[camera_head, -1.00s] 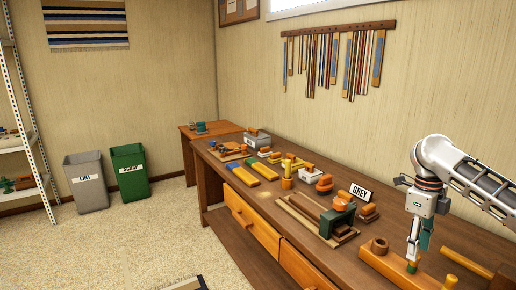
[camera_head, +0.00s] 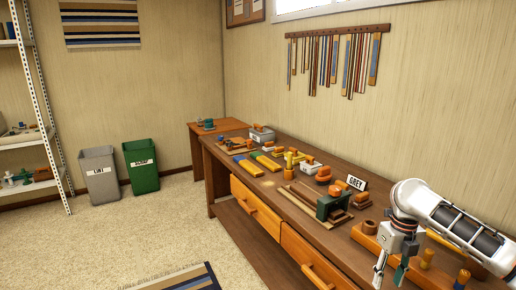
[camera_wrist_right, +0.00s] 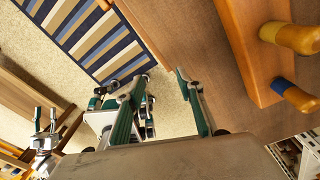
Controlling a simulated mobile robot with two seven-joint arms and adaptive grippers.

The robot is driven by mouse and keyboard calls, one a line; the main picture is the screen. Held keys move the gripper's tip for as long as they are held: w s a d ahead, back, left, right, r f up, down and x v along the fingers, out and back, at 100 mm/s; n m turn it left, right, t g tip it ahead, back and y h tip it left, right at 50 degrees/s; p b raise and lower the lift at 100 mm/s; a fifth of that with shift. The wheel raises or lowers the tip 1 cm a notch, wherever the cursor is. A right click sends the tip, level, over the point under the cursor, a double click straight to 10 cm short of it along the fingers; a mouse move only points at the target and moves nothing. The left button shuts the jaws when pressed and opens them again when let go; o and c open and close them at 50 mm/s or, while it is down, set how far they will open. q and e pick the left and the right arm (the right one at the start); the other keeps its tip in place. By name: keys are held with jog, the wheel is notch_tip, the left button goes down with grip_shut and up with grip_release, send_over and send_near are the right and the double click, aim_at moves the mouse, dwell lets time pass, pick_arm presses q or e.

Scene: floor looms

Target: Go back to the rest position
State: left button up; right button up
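My right gripper (camera_head: 390,274) is at the lower right in the head view, over the bench's near edge. Its two dark green fingers are spread with nothing between them. In the right wrist view the fingers of the right gripper (camera_wrist_right: 168,82) stand apart, with floor and wood behind them. My left gripper (camera_wrist_right: 45,118) shows small at the left of the right wrist view, with two green-tipped fingers apart and nothing seen between them. It is outside the head view.
The workbench (camera_head: 268,181) carries blocks, pegs, tools and a GREY sign (camera_head: 356,183). A pegged wooden bar (camera_wrist_right: 248,45) is right of the right gripper. A grey bin (camera_head: 98,176) and green bin (camera_head: 141,167) stand at the back. A striped rug (camera_head: 193,279) lies on open carpet.

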jog(key=s+a+f+m+t+y+p, duration=0.2)
jog(key=s+a+f+m, duration=0.2)
jog(key=a+f+m, duration=0.55)
jog(key=s+a+f+m+t+y+p, duration=0.1)
jog(key=s+a+f+m+t+y, duration=0.2)
jog(key=a+f+m, duration=0.65)
pick_arm(q)
jog(key=shift+g+y, duration=0.4)
jog(key=s+a+r+p, duration=0.2)
jog(key=p, duration=0.1)
jog(key=shift+s+a+r, duration=0.1)
jog(key=shift+a+r, duration=0.15)
pick_arm(e)
jog(key=s+d+m+t+h, duration=0.3)
jog(key=s+m+t, duration=0.3)
jog(key=s+m, duration=0.8)
jog(key=shift+s+h, duration=0.3)
jog(key=shift+s, duration=0.95)
